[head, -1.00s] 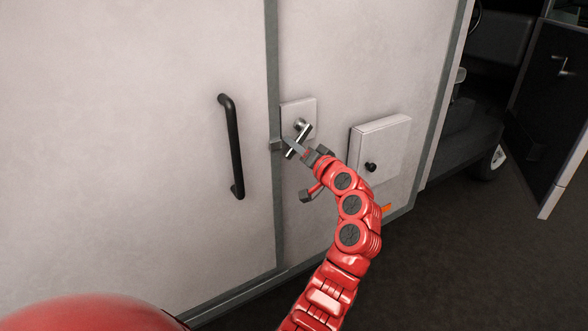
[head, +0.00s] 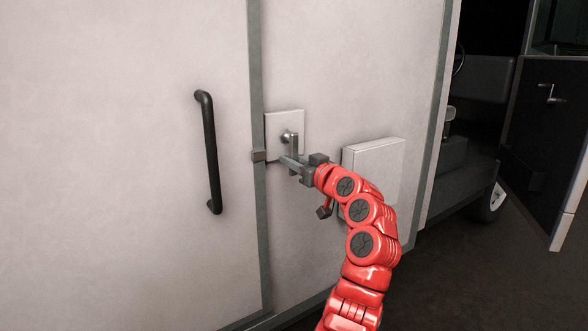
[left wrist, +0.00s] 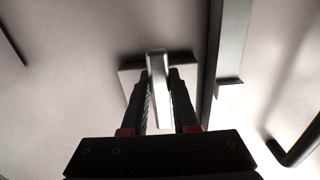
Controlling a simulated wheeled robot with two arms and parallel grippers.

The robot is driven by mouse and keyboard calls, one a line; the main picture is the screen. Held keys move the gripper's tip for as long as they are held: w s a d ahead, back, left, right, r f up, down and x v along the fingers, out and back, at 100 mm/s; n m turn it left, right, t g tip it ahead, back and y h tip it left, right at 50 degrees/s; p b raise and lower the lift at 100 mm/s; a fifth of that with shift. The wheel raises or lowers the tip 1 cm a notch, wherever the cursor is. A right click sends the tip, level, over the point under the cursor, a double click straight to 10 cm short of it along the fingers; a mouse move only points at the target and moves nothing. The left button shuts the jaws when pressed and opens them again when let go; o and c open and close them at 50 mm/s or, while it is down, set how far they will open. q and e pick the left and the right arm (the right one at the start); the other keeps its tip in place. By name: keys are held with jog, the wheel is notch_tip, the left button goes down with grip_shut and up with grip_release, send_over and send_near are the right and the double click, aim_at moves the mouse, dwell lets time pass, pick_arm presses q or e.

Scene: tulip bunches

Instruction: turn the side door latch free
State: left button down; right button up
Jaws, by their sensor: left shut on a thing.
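The side door latch is a metal lever (head: 294,143) on a pale square plate (head: 273,126), just right of the grey door seam. The lever stands close to upright in the head view. My left gripper (head: 292,162) is shut on the lever's lower part. In the left wrist view, the lever (left wrist: 158,85) sits between the two dark fingers of the gripper (left wrist: 162,100), with the plate (left wrist: 131,75) behind. The fingers hide part of the lever. My right gripper is in neither view.
A black bar handle (head: 209,150) is on the white panel left of the seam. A small grey block (head: 259,155) sits on the seam strip. A pale box (head: 374,165) sticks out right of my gripper. An open dark door (head: 545,130) stands far right.

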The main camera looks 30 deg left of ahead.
pick_arm(q)
jog(key=shift+w, duration=0.1)
dwell(0.5)
jog(key=c, duration=0.7)
grip_release()
jog(key=shift+d, duration=0.1)
jog(key=p+v, duration=0.1)
jog(key=v, duration=1.6)
jog(key=shift+d+p, duration=0.15)
jog(key=shift+p, duration=0.15)
